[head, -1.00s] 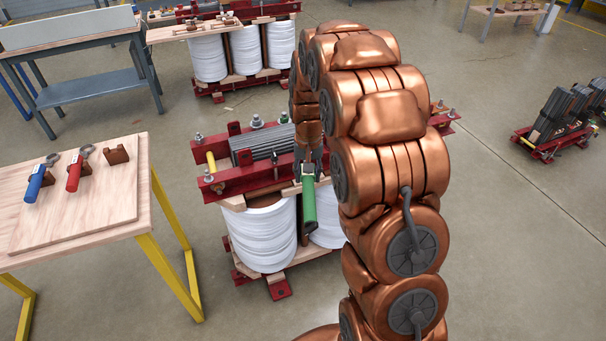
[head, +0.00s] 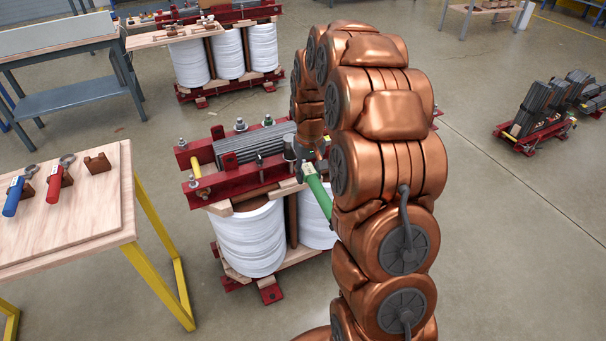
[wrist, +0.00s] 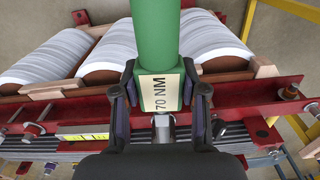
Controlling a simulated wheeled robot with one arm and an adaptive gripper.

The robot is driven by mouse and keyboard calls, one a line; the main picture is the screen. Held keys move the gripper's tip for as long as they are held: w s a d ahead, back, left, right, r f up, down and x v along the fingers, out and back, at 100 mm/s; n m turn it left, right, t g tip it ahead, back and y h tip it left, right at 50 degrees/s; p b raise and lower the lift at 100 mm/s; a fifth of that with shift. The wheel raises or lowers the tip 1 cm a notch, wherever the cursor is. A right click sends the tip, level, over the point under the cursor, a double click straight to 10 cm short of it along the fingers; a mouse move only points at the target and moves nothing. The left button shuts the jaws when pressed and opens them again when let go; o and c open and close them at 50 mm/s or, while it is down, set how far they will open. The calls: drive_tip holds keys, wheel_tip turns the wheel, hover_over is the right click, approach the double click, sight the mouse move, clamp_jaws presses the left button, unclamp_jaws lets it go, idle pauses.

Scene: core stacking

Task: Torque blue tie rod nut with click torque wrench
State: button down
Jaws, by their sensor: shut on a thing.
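My gripper (head: 308,162) is above the upper red clamp of the near core. It is shut on the green torque wrench (head: 318,192), partly hidden by my arm in the head view. In the wrist view the gripper (wrist: 165,92) holds the green handle (wrist: 155,35) at its "70 NM" label; a metal shank runs below the label, and the wrench head is hidden. The near core has red clamp beams (head: 235,180), grey laminations and white coils (head: 250,238). A yellow tie rod (head: 197,180) is at its left end. I cannot clearly make out the blue tie rod nut.
A wooden bench (head: 75,245) at left holds a blue wrench (head: 14,196), a red wrench (head: 54,187) and an empty wooden holder (head: 98,163). A second core (head: 228,52) stands behind. Lamination stacks (head: 535,110) sit at right. The floor at right is mostly clear.

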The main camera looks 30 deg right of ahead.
drive_tip(key=shift+d, duration=0.1)
drive_tip(key=shift+s+d+n, duration=0.1)
drive_tip(key=shift+d+n, duration=0.9)
drive_tip(key=shift+d, duration=0.3)
drive_tip(key=shift+d+n, duration=1)
drive_tip(key=shift+d, duration=0.35)
drive_tip(key=d+n, duration=0.1)
drive_tip(key=w+d+n+p, duration=0.1)
drive_tip(key=shift+d, duration=0.35)
drive_tip(key=shift+a, duration=0.15)
